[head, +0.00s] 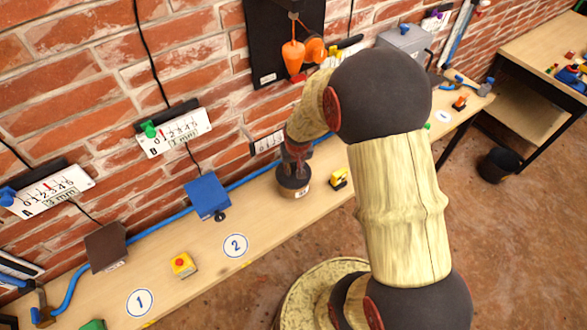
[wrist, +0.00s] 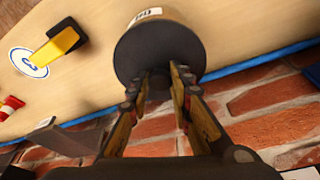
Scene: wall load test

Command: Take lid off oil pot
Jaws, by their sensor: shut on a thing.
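The oil pot (head: 293,187) is a dark, round pot with a small pale label, standing upright on the wooden bench near the wall. Its label also shows at the top of the wrist view (wrist: 147,14). The dark round lid (wrist: 135,55) fills the upper middle of the wrist view. My gripper (wrist: 160,82) is shut on the lid near its middle, and the knob is mostly hidden between the fingers. In the head view my gripper (head: 294,158) comes down over the pot. I cannot tell whether there is a gap between lid and pot.
A yellow object (head: 338,179) stands just right of the pot, over a numbered disc. A blue box (head: 207,195) is to the left, and a blue hose (head: 160,222) runs along the wall side. Orange items (head: 305,52) hang on a black panel above. A brick wall closes the back.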

